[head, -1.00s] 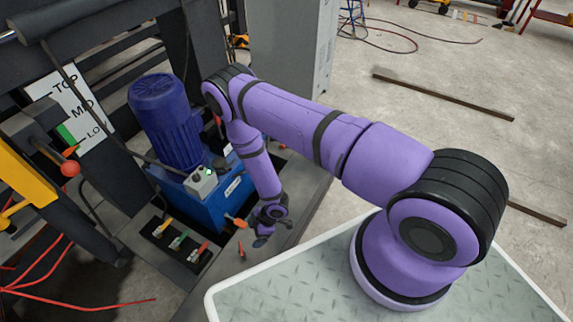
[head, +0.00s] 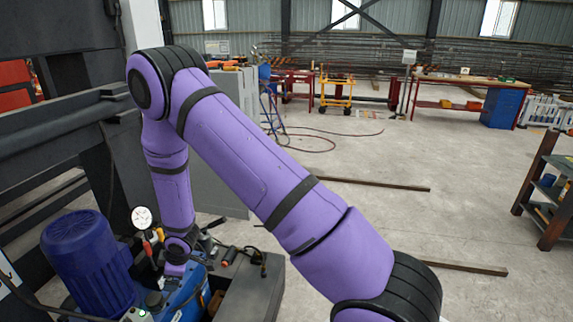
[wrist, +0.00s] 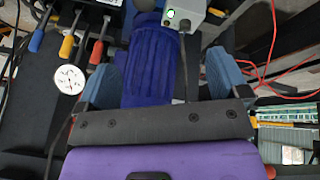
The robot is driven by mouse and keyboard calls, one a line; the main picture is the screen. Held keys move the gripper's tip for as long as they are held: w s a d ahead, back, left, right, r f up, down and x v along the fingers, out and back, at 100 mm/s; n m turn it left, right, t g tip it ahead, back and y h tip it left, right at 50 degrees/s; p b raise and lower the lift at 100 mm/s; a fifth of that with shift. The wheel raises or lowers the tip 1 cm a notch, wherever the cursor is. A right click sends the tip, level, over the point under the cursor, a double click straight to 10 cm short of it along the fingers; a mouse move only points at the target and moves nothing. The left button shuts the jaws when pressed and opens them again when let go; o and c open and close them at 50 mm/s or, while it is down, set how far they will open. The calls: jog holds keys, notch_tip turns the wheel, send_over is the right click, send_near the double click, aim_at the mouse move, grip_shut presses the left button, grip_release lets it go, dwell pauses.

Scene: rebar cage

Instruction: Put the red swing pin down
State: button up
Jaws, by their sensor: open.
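I cannot pick out the red swing pin for certain. A small red-ended piece (head: 229,256) lies on the dark base beside the blue power unit in the head view; it is too small to identify. My gripper (wrist: 165,65) is open in the wrist view, its two blue-grey fingers wide apart with nothing held between them. The dark blue motor (wrist: 150,70) shows beyond the gap. In the head view my forearm hangs down over the power unit, and the fingers cannot be made out clearly.
The ribbed blue motor (head: 88,262) stands left of my forearm, with a white dial gauge (head: 142,217) close by. Levers with coloured handles (wrist: 67,46) and a grey box (wrist: 185,12) crowd the wrist view. The floor (head: 380,225) at right is mostly open.

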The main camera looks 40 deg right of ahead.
jog(key=s+d+r+m+t+h, duration=0.1)
jog(key=s+d+r+m, duration=0.3)
jog(key=r, duration=1.3)
jog(key=s+d+r+m+h, duration=0.2)
jog(key=s+d+r, duration=0.3)
jog(key=r, duration=1.1)
jog(key=s+d+r+m, duration=0.1)
jog(key=s+r, duration=0.3)
jog(key=s, duration=0.4)
jog(key=s+d+r+m, duration=0.2)
jog(key=s+r, duration=0.3)
jog(key=s, duration=0.4)
jog(key=s+d+r+m, duration=0.1)
jog(key=s+r+m, duration=0.1)
jog(key=s+r, duration=0.3)
jog(key=s, duration=0.4)
jog(key=shift+s+d+m+y, duration=0.2)
jog(key=shift+d+m+y, duration=0.1)
jog(key=shift+m, duration=0.1)
